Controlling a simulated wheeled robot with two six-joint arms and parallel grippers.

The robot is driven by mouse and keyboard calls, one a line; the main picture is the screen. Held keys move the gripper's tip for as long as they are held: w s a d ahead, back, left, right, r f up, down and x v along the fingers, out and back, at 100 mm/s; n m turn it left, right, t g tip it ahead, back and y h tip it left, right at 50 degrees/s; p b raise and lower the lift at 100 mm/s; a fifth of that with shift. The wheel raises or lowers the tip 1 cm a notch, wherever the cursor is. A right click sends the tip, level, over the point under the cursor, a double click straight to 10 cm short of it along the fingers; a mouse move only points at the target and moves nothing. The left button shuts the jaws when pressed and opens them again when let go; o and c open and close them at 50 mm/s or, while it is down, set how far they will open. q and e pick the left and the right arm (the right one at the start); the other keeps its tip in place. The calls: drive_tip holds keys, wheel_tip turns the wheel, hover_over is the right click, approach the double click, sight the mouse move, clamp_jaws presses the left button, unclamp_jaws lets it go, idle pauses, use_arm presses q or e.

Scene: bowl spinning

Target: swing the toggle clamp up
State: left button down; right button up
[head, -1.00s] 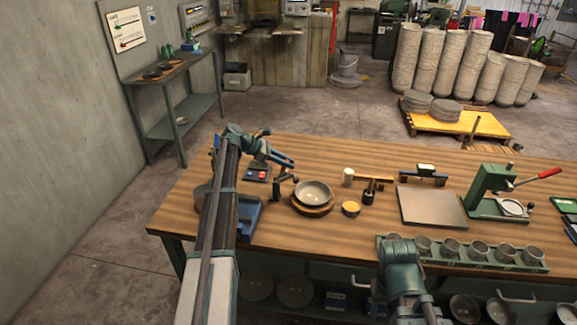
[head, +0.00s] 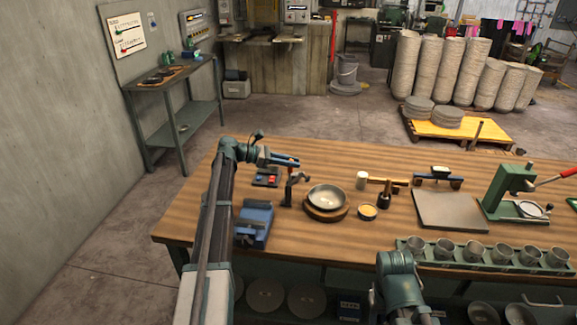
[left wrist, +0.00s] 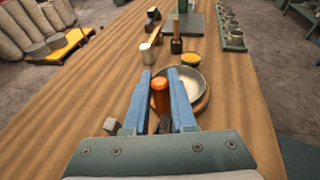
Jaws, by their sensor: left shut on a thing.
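The toggle clamp (head: 289,193) stands on the table just left of the bowl, a small dark upright shape. In the left wrist view its orange handle (left wrist: 160,97) stands between the two blue fingers of my left gripper (left wrist: 162,80). My left gripper (head: 292,162) is shut on that handle, above the table. The clamp's lower part is mostly hidden in the left wrist view. My right arm shows at the lower right of the head view, but its gripper is out of sight.
A grey bowl (head: 327,197) sits on a round wooden base right beside the clamp. A small yellow-filled cup (head: 367,211) is to its right. A blue vise-like block (head: 254,224) stands at the front left. A green press (head: 511,190) and a row of cups stand further right.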

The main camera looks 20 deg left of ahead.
use_arm(q)
drive_tip(key=shift+s+a+f+n+t+h+b, duration=0.35)
drive_tip(key=shift+a+h+b, duration=0.45)
drive_tip(key=shift+b, duration=1.05)
drive_tip(key=shift+s+a+f+n+t+h+b, duration=0.1)
drive_tip(key=shift+a+t+h+b, duration=0.55)
drive_tip(key=shift+b, duration=1.15)
drive_tip(key=shift+s+a+f+n+t+h+b, duration=0.2)
drive_tip(key=shift+a+h+b, duration=0.8)
drive_tip(key=shift+b, duration=0.85)
drive_tip(key=shift+r, duration=0.1)
drive_tip(key=c, duration=0.7)
unclamp_jaws()
drive_tip(key=shift+a, duration=0.1)
drive_tip(key=shift+c, duration=0.2)
drive_tip(key=b+v, duration=0.2)
drive_tip(key=v, duration=1.2)
